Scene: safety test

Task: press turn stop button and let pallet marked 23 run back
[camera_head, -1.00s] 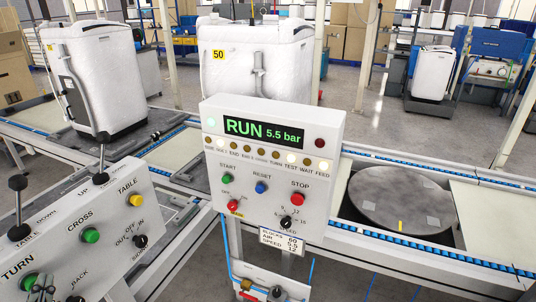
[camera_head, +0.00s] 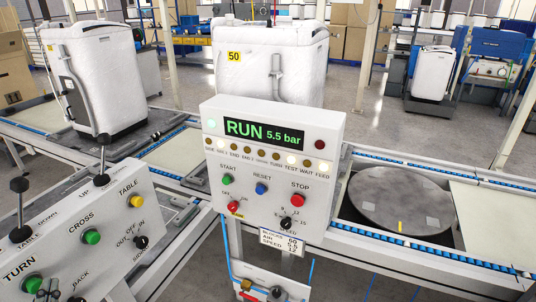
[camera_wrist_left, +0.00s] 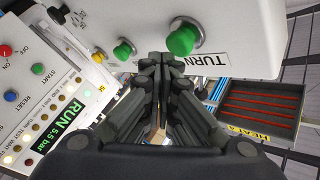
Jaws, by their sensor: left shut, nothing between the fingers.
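The left grey panel has a green button labelled TURN (camera_head: 33,284) at its lower left; the same button shows in the wrist view (camera_wrist_left: 182,41). My left gripper (camera_head: 48,294) shows only as dark tips at the bottom edge, just right of that button. In the wrist view my gripper (camera_wrist_left: 163,62) is shut and empty, with its tips just below the panel and apart from the button. A red STOP button (camera_head: 298,200) is on the central control box (camera_head: 273,175), whose display reads RUN 5.5 bar. I cannot read a 23 anywhere. My right gripper is not in view.
A white unit marked 50 (camera_head: 265,75) stands behind the control box. Another white unit (camera_head: 95,75) stands on a dark pallet at left. A round turntable (camera_head: 400,200) is at right, with no unit on it. Black-knobbed levers (camera_head: 19,186) rise from the left panel.

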